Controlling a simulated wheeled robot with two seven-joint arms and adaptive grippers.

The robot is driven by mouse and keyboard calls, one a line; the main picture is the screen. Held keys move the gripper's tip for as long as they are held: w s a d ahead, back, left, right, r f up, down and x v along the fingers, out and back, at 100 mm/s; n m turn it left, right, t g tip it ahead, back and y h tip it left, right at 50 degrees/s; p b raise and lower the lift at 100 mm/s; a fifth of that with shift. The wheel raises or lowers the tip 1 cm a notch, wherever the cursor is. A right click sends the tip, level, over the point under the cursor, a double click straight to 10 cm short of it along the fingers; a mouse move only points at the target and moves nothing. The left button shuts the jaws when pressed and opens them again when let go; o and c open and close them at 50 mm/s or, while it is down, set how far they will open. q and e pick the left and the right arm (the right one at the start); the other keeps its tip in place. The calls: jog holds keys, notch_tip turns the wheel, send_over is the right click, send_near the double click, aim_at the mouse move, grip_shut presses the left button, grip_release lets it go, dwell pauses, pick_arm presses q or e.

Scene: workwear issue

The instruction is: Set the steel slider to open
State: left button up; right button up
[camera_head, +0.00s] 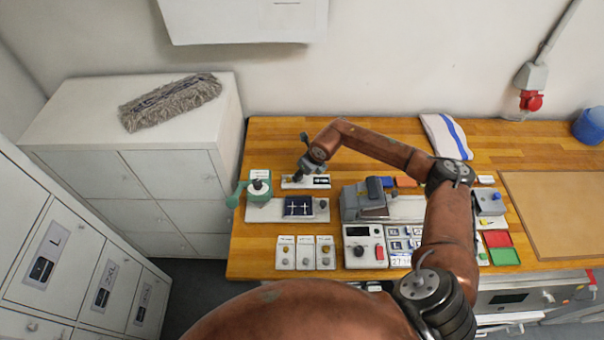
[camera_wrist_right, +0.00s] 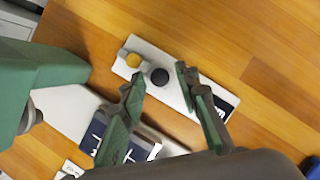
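A narrow white plate (camera_wrist_right: 175,92) lies on the wooden bench in the right wrist view. It carries a yellowish knob (camera_wrist_right: 134,60), a grey block beside it, a round black knob (camera_wrist_right: 159,76) and a dark blue label at its far end. In the head view the same plate (camera_head: 289,184) is partly hidden under my right gripper (camera_head: 302,174). I cannot tell which part is the steel slider or its setting. My right gripper (camera_wrist_right: 157,84) is open above the plate, its fingers on either side of the black knob, with no contact visible. My left gripper is not in view.
A green lever device (camera_head: 258,186) stands left of the plate. A dark blue panel (camera_head: 299,206) is just in front. Three white cards with knobs and a grey machine (camera_head: 365,199) are nearby. Bare wood lies behind the plate.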

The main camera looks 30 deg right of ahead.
jog(key=c, duration=0.3)
grip_shut()
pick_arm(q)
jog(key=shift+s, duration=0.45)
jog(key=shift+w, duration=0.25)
